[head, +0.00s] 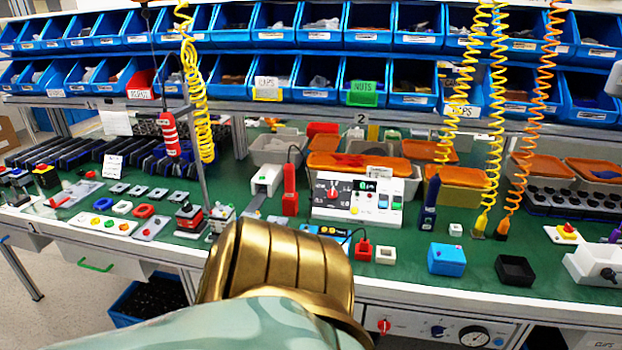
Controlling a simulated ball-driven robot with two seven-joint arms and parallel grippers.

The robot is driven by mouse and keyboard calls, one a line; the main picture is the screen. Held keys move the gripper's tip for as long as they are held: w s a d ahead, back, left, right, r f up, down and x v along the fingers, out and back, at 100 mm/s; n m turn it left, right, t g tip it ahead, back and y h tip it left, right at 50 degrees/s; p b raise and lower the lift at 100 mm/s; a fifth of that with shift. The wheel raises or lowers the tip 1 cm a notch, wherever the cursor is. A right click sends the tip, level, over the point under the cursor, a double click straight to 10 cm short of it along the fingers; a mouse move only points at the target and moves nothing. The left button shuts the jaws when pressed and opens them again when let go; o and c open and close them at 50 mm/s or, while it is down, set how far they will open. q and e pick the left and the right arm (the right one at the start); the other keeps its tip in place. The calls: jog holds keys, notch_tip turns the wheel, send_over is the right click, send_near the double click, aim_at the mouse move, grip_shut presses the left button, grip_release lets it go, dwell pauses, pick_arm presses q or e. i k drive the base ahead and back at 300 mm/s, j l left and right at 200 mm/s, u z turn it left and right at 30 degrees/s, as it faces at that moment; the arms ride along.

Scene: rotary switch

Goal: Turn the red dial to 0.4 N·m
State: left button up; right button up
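Two red dials show in the head view. One red dial (384,326) is on the white panel below the bench's front edge, left of a blue dial (438,330) and a round gauge (473,336). Another red dial (333,190) is on the upright face of a white control box (352,213) standing on the bench. Their scale markings are too small to read, so I cannot tell which one bears the 0.4 N·m setting. A gold and pale green part of my own body fills the bottom middle. Neither gripper is in view.
The green bench top (410,270) holds many small devices, with a blue box (446,259) and a black box (515,270) at right. Coiled yellow cables (497,110) hang above it. Rows of blue bins (312,77) line the back. Free room lies before the bench at left.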

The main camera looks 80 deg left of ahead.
aim_at(332, 193)
jog(key=u, duration=2.35)
jog(key=i+l, duration=0.2)
